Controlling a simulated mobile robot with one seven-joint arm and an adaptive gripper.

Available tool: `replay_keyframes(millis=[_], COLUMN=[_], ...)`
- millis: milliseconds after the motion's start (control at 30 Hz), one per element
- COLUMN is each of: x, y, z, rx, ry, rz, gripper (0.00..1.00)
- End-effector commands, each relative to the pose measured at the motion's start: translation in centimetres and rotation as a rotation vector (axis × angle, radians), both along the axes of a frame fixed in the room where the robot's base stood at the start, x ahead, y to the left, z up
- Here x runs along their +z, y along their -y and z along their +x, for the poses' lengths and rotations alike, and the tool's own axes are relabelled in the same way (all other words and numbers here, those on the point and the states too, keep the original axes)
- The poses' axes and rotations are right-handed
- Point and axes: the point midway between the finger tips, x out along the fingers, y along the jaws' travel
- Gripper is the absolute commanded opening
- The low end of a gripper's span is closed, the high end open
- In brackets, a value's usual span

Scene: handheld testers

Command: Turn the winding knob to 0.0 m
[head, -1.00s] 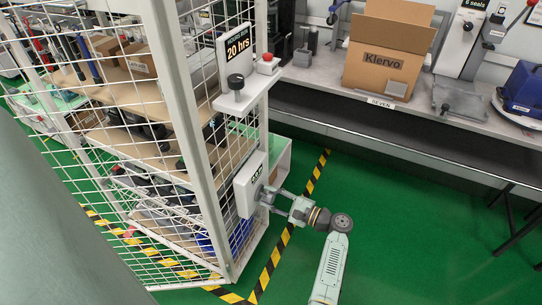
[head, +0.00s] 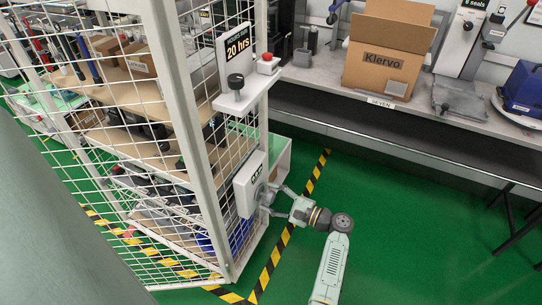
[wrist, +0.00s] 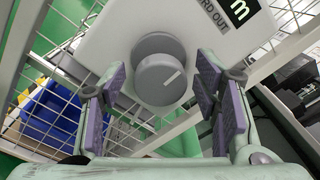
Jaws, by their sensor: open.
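The winding knob (wrist: 162,72) is a grey round dial on a white panel (wrist: 110,38), which also shows in the head view (head: 244,199). A white pointer line on its face points up and right. A dark display (wrist: 238,10) above it ends in "m"; its figures are cut off, and too small to read in the head view. My gripper (wrist: 160,100) is open in front of the panel, one finger on each side of the knob, with gaps between pads and knob. In the head view, my gripper (head: 271,199) partly hides the knob.
The panel hangs on the post of a white wire cage (head: 190,110). Above it a shelf carries a black knob (head: 235,81), a "20 hrs" sign (head: 237,45) and a red button (head: 268,58). A blue bin (wrist: 52,112) lies behind the mesh. Green floor (head: 400,210) is clear at right.

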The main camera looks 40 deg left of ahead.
Motion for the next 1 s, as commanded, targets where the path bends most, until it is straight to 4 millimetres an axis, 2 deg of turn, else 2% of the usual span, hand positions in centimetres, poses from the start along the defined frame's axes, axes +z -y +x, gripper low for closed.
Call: replay_keyframes(millis=[167, 400, 600, 767, 1000], x=[0.0, 0.0, 0.0, 0.0, 0.0], y=[2.5, 7.6, 10.6, 11.5, 11.6], z=[0.6, 1.6, 2.1, 2.2, 2.2], rx=[-0.005, -0.006, -0.003, -0.001, 0.0], ry=[0.0, 0.0, -0.001, -0.001, -0.001], rz=[-0.001, 0.0, 0.0, -0.001, 0.0], gripper=[0.56, 0.56, 0.56, 0.56, 0.56])
